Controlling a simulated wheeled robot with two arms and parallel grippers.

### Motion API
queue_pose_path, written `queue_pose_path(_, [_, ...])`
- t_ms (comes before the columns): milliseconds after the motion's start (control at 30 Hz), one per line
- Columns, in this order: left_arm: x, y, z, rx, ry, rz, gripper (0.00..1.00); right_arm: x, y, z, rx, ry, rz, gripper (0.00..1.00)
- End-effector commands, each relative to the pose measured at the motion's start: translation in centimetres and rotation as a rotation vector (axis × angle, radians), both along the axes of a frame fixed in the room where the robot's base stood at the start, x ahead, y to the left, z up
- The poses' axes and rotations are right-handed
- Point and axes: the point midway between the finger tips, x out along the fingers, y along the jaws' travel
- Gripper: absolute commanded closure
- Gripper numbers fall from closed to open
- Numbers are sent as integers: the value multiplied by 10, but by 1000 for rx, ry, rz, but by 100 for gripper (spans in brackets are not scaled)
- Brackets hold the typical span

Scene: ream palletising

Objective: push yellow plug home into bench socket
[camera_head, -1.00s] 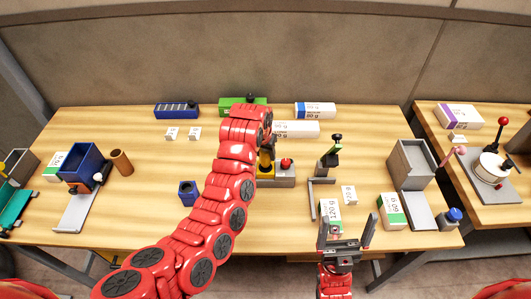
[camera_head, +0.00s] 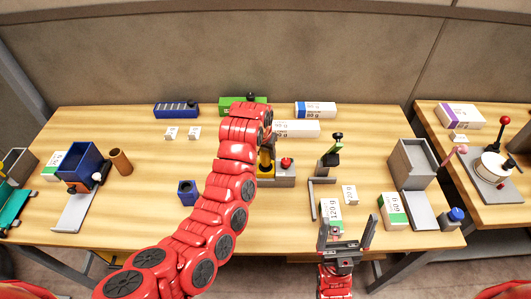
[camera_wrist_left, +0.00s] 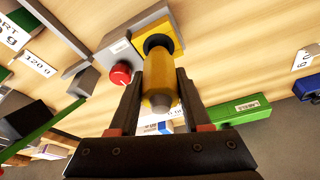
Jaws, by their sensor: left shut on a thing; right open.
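The yellow plug (camera_wrist_left: 161,88) is a short yellow cylinder between the fingers of my left gripper (camera_wrist_left: 158,80) in the left wrist view. Its far end meets the black ring of the bench socket (camera_wrist_left: 155,42), which sits on a yellow plate; I cannot tell how deep it goes. In the head view my red left arm hides most of that gripper, and yellow of the plug and socket (camera_head: 265,168) shows just right of the arm. My right gripper (camera_head: 346,232) is open and empty near the table's front edge, by a 120 g ream.
A grey box with a red button (camera_head: 287,164) adjoins the socket on the right. A black-knobbed lever stand (camera_head: 331,158) stands farther right. White reams (camera_head: 297,129) lie behind. A small blue block (camera_head: 187,191) stands left of my left arm. The table's left middle is mostly clear.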

Motion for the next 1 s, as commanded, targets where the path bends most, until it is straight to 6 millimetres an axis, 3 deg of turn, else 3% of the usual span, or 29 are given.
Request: queue_pose_path(1000, [0, 0, -1, 0, 1, 0, 100, 0, 0, -5, 0, 0, 0, 3])
